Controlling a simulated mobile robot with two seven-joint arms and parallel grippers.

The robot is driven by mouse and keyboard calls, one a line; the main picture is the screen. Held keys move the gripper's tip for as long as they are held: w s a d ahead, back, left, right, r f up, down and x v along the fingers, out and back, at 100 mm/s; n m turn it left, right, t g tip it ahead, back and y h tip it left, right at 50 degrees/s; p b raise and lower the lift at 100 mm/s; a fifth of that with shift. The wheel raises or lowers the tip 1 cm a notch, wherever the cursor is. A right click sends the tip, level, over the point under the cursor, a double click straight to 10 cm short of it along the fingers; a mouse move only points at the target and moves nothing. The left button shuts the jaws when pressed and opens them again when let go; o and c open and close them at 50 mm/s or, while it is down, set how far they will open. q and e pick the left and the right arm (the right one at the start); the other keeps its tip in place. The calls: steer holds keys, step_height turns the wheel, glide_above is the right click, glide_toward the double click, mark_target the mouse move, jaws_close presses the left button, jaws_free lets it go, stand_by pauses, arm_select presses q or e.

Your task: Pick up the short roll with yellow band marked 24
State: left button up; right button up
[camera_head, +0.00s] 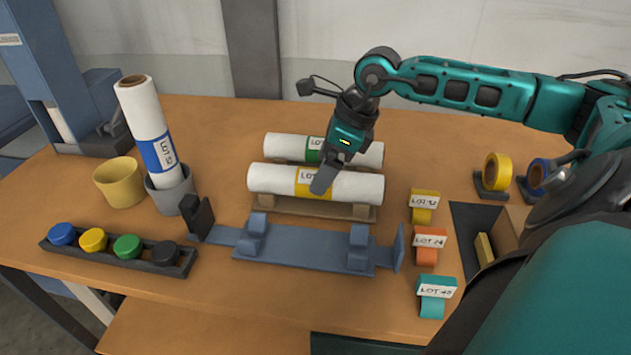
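A short white roll (270,179) with a yellow band lies level on a low wooden cradle (300,206) in the middle of the table. Its label reads "LOT"; the number is hidden by my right gripper. My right gripper (326,178) reaches down from the right, with a grey finger in front of the roll at the yellow band. The other finger is not clearly visible, so I cannot tell whether it grips the roll. My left gripper is not in view.
A white roll (285,146) with a green band lies just behind. A blue-banded roll (140,110) stands tilted in a grey cup (170,190). A blue fixture (305,252) with raised supports lies in front. Lot-marked tape holders (430,240) stand at right.

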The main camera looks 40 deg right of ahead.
steer(key=x, duration=0.5)
steer(key=shift+w+d, duration=0.1)
steer(key=shift+d, duration=0.05)
steer(key=shift+c, duration=0.3)
steer(key=c, duration=0.3)
steer(key=shift+r, duration=0.1)
steer(key=c, duration=0.9)
steer(key=shift+o, duration=0.2)
